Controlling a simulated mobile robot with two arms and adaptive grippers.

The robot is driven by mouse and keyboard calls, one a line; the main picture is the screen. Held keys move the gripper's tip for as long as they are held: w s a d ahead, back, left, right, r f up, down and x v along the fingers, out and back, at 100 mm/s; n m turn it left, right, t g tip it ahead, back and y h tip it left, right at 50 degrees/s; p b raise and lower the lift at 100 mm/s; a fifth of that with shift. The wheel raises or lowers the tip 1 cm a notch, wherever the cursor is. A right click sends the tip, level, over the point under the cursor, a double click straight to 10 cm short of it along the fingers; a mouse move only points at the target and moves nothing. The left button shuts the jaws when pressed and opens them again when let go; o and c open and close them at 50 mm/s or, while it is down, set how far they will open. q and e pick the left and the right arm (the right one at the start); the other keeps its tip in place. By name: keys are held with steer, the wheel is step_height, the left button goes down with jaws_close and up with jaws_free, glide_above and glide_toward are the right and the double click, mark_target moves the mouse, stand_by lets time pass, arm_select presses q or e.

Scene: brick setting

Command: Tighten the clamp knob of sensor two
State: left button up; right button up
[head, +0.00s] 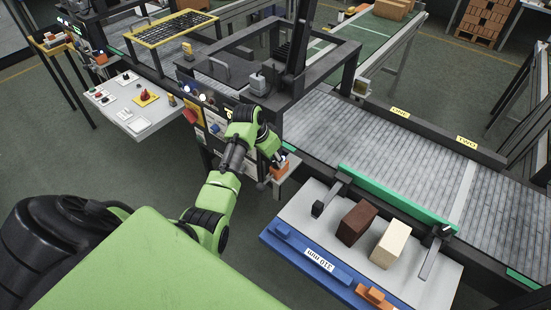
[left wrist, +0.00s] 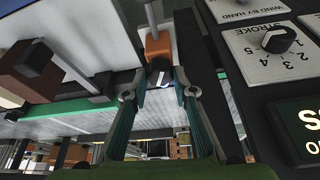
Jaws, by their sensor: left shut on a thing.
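An orange block (head: 281,169) with a dark part sits at the side of the conveyor frame in the head view. The orange block also shows in the left wrist view (left wrist: 158,46), on a grey post. A small dark and white knob-like part (left wrist: 161,77) is just below it, between my fingertips. My left gripper (head: 276,155) reaches down to this spot, and in the left wrist view its fingers (left wrist: 160,88) are closed around the small part. Which sensor it belongs to cannot be read. My right gripper is not in view.
A control panel (left wrist: 262,45) with a dial is close on the right in the wrist view. Yellow labels ONE (head: 400,112) and TWO (head: 467,143) mark the conveyor's far rail.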

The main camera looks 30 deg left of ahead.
arm_select(q)
steer(key=shift+m, duration=0.4)
steer(key=o, duration=1.1)
steer(key=v, duration=1.2)
steer(key=shift+a, duration=0.2)
